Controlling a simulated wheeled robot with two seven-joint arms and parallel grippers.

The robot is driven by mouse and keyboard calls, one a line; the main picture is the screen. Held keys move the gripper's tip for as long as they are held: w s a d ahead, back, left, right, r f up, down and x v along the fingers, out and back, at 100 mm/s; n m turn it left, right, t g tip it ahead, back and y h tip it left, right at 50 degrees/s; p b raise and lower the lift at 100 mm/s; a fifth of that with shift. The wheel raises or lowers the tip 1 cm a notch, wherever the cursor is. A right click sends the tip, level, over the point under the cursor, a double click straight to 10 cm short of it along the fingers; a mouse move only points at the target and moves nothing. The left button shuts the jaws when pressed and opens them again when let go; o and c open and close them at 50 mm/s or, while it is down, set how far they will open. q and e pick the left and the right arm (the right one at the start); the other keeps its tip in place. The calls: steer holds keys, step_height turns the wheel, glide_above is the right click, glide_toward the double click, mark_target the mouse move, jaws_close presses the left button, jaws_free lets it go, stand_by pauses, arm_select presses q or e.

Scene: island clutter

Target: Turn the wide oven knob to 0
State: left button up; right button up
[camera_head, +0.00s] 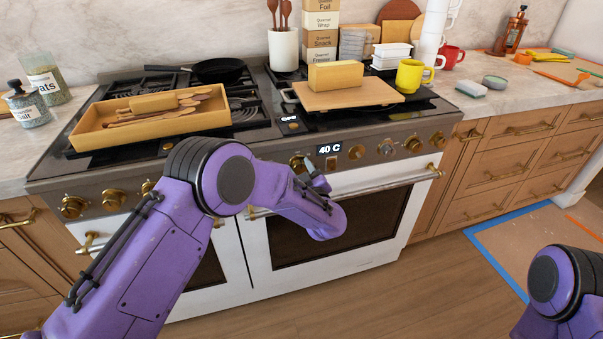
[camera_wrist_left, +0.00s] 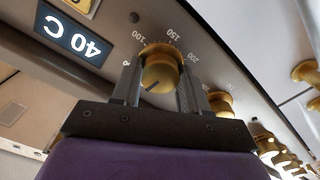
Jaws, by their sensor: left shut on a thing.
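The wide oven knob (camera_wrist_left: 160,72) is a round brass knob with a dark pointer line, on the sloped front panel of the stove. Scale marks such as 100, 150 and 200 show around it in the left wrist view. In the head view the knob (camera_head: 297,163) is partly hidden by my left gripper (camera_head: 308,176). In the left wrist view my left gripper (camera_wrist_left: 158,82) is shut on the knob, one finger on each side. A display (camera_head: 330,149) beside it reads 40 C. My right gripper is out of view.
Other brass knobs (camera_head: 386,149) line the panel. The white oven door's handle (camera_head: 345,194) runs below. A wooden tray (camera_head: 75,135) with utensils and a board (camera_head: 330,98) with a yellow block lie on the cooktop. The floor in front is clear.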

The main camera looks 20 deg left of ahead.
arm_select(q)
steer(key=shift+n, duration=0.5)
steer(key=o, duration=1.1)
steer(key=shift+c, duration=0.2)
steer(key=shift+s+d, duration=0.1)
steer(key=v, duration=1)
steer(key=shift+b, duration=0.45)
steer(key=shift+s+d, duration=0.1)
steer(key=shift+d, duration=0.05)
